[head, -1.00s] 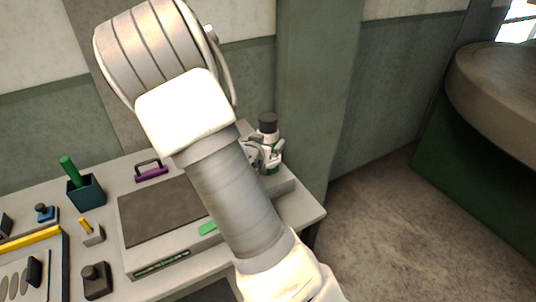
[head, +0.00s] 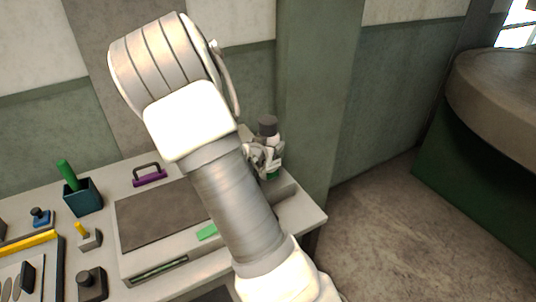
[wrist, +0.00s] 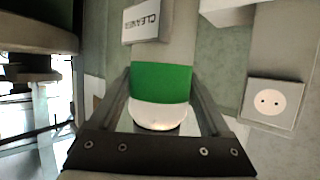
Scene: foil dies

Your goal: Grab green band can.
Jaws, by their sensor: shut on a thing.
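In the wrist view the can's green band (wrist: 160,82) and white end fill the space between the two fingers. My arm hides part of the bench beside it in the head view.
The bench (head: 310,217) carries a dark-topped flat box (head: 150,222), a purple-handled tool (head: 150,178), a teal cup (head: 82,198) with a green stick, and small blocks. A wall column stands close behind the can. A wall socket (wrist: 270,102) shows in the wrist view.

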